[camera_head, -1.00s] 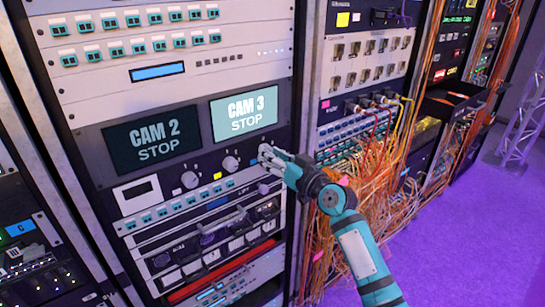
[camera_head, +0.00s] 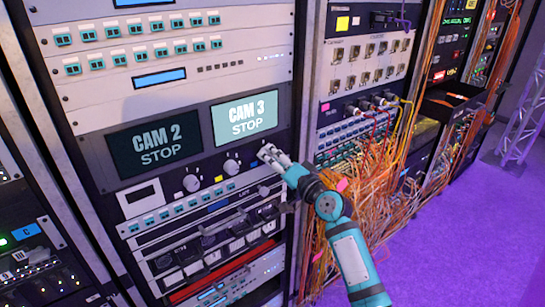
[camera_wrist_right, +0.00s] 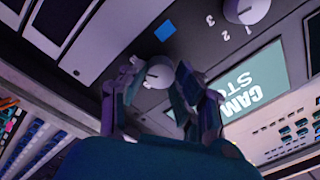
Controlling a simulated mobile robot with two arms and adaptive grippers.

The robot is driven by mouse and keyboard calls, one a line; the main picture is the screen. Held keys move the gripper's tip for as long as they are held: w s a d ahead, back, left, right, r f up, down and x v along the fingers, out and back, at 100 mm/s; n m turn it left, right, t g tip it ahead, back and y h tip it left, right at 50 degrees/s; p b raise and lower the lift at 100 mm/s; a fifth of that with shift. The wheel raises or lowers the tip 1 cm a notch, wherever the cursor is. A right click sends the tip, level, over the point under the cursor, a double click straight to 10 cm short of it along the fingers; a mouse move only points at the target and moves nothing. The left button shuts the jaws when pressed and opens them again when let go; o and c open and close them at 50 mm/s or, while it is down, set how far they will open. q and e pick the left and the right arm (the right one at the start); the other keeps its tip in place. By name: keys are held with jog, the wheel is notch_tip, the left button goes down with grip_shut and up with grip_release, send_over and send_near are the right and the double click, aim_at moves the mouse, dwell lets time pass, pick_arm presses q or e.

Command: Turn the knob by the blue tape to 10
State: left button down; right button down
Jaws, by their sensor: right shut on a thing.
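In the right wrist view a light round knob (camera_wrist_right: 158,73) sits between the fingers of my right gripper (camera_wrist_right: 158,101). A small blue tape square (camera_wrist_right: 165,31) is stuck to the dark panel close by that knob. My left gripper is not in view.
Two more knobs stand left of the gripper, one white (camera_head: 191,183) and one (camera_head: 230,166) beside yellow tape (camera_head: 219,179). The screens (camera_head: 244,117) sit just above. Orange cables (camera_head: 365,170) hang at the right. The purple floor (camera_head: 450,230) is clear.

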jog(key=shift+r+m, duration=0.1)
jog(key=shift+m, duration=0.3)
jog(key=c, duration=1)
grip_release()
jog(key=shift+d, duration=0.1)
jog(key=shift+o, duration=0.2)
jog(key=v, duration=1.2)
